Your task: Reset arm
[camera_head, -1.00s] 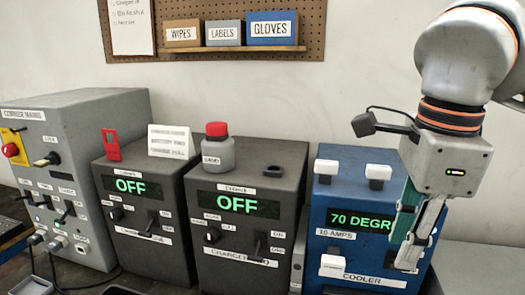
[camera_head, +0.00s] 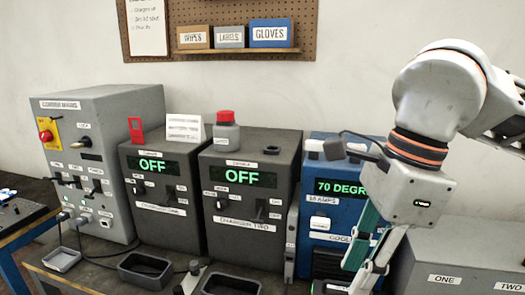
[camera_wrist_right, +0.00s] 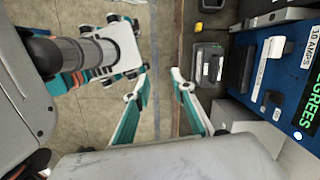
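My right arm (camera_head: 435,110) comes in from the right in the head view. Its gripper (camera_head: 358,285) points down in front of the blue cooler box (camera_head: 350,163), which reads 70 degrees, and hides part of it. In the right wrist view the two teal-lined fingers of this gripper (camera_wrist_right: 161,76) are apart, with bare floor between them and nothing held. The cooler (camera_wrist_right: 290,75) shows to their right there.
Two dark chargers (camera_head: 160,185) (camera_head: 245,192) read OFF, with a red-capped bottle (camera_head: 227,133) on the second. The grey mains box (camera_head: 110,130) stands left. Dark trays (camera_head: 145,268) line the bench front. A grey box labelled ONE and TWO (camera_head: 455,262) stands right.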

